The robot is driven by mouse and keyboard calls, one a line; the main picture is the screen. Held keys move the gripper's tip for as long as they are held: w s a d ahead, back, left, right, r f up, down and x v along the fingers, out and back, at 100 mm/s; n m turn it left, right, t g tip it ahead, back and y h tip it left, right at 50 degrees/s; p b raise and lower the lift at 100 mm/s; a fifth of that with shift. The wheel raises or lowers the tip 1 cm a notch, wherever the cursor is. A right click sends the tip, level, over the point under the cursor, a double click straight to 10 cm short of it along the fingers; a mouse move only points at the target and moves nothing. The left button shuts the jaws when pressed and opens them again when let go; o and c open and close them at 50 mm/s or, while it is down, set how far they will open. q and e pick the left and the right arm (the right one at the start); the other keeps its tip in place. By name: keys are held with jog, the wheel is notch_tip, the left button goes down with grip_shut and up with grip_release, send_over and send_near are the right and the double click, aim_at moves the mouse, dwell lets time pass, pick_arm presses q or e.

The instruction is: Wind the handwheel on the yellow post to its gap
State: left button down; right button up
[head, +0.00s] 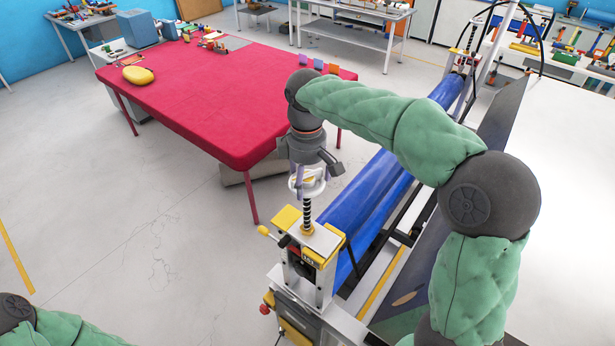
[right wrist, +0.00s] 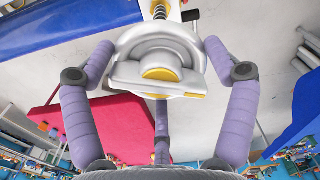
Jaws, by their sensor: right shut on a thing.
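The white handwheel (head: 309,184) with a yellow hub sits at the top of a black threaded screw (head: 307,213). The screw stands on the yellow-topped post (head: 312,243) at the near end of the roller machine. My right gripper (head: 308,176) comes down from above and is shut on the handwheel. In the right wrist view its purple fingers press both sides of the handwheel (right wrist: 160,52), and the screw (right wrist: 159,10) shows beyond it. I cannot make out the wheel's gap clearly. My left gripper is out of view; only part of my left arm shows at the bottom left.
A red-topped table (head: 215,110) stands left of the post, with a yellow object (head: 138,75) and small items on it. Blue rollers (head: 375,195) run from the post toward the back right. A white table (head: 570,180) lies at right. The floor at left is clear.

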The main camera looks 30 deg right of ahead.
jog(key=shift+a+f, duration=0.1)
jog(key=shift+f, duration=0.15)
jog(key=o, duration=1)
jog(key=shift+c, duration=0.2)
jog(key=shift+a+r, duration=0.1)
jog(key=shift+r, duration=0.1)
jog(key=shift+r, duration=0.15)
notch_tip(320, 180, up, 12)
jog(key=shift+f, duration=0.25)
